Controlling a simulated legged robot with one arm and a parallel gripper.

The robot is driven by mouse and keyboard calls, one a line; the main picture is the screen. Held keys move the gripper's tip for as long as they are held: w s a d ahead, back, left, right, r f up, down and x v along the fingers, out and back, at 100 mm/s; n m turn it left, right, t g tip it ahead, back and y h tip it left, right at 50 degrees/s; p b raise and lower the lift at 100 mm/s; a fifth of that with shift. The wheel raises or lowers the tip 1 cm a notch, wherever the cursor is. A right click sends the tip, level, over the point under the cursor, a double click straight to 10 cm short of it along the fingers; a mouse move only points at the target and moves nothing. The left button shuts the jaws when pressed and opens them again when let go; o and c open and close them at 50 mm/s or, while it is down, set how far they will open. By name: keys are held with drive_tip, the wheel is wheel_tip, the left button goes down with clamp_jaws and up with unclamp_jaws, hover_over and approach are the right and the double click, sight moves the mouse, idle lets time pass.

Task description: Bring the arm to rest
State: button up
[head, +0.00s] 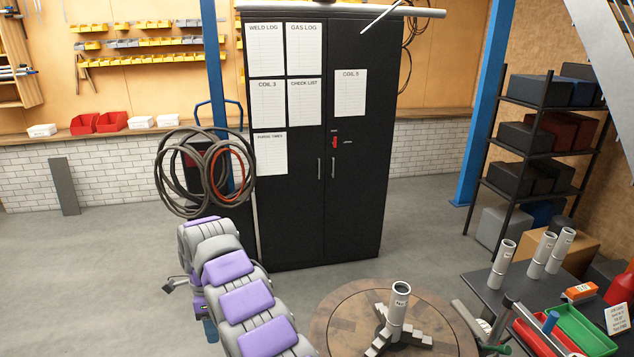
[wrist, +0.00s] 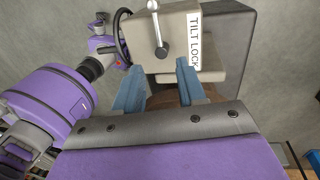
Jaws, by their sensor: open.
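My arm (head: 245,300), with purple and grey padded links, rises from the bottom of the head view and bends over left of the round table. My gripper (wrist: 158,65) shows in the wrist view as two blue fingers set well apart, with nothing held between them. In the head view my gripper is mostly hidden behind the arm. Behind the fingers in the wrist view is a beige housing (wrist: 215,70) marked TILT LOCK, with a metal lever (wrist: 160,35). I cannot tell whether the fingers touch it.
A round wooden table (head: 335,320) bears an upright tube (head: 398,305). A dark bench (head: 480,285) at right holds more tubes, a green tray (head: 585,330) and a red tray. A black cabinet (head: 360,200) and hanging cables (head: 175,180) stand behind.

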drive_tip(key=s+d+r+n+b, duration=0.1)
drive_tip(key=s+d+r+n, duration=0.2)
drive_tip(key=d, duration=0.7)
drive_tip(key=s+d+r+n+b, duration=0.15)
drive_tip(key=d+r, duration=0.35)
drive_tip(key=d, duration=0.5)
drive_tip(key=s+d+r+n, duration=0.3)
drive_tip(key=d+r, duration=0.1)
drive_tip(key=d, duration=0.5)
drive_tip(key=s+d+f+n+b, duration=0.1)
drive_tip(key=s+d+f+n, duration=0.1)
drive_tip(key=s+d, duration=0.3)
drive_tip(key=s+d+f+n, duration=0.2)
drive_tip(key=s+d, duration=0.3)
drive_tip(key=s, duration=0.8)
drive_tip(key=s+d+f+n+b, duration=0.1)
drive_tip(key=s+d+f+n, duration=0.1)
drive_tip(key=s+d, duration=0.3)
drive_tip(key=s+n, duration=0.1)
drive_tip(key=s, duration=0.3)
drive_tip(key=shift+s+d+f+y+b, duration=0.25)
drive_tip(key=shift+s+d+y+b, duration=0.05)
drive_tip(key=shift+s+d+b, duration=0.1)
drive_tip(key=shift+w, duration=0.1)
